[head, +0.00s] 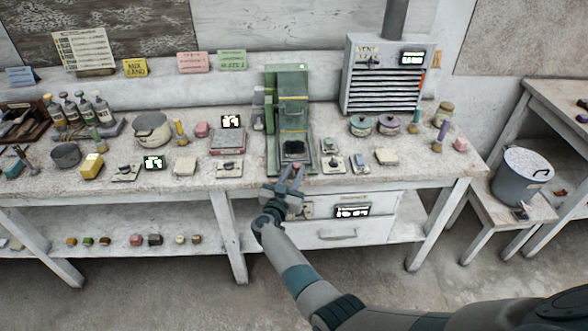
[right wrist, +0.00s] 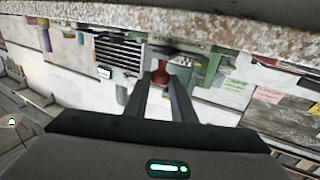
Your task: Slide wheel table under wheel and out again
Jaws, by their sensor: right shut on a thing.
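A green machine (head: 290,95) stands on the workbench, with an upright column and a low bed toward the front edge. A dark block (head: 293,148) sits on its bed; I cannot make out the wheel clearly. My right gripper (head: 291,180) is at the bench's front edge, just in front of the bed. In the right wrist view, which is upside down, a reddish knob (right wrist: 160,76) lies between the fingertips of my right gripper (right wrist: 161,83), and they are shut on it. My left gripper is not in view.
A vented grey cabinet (head: 383,75) stands right of the machine. Small blocks and switch plates (head: 331,163) crowd the bench on both sides of the bed. Below the front edge is a drawer unit (head: 345,222). A pot (head: 522,172) stands on a low table at right.

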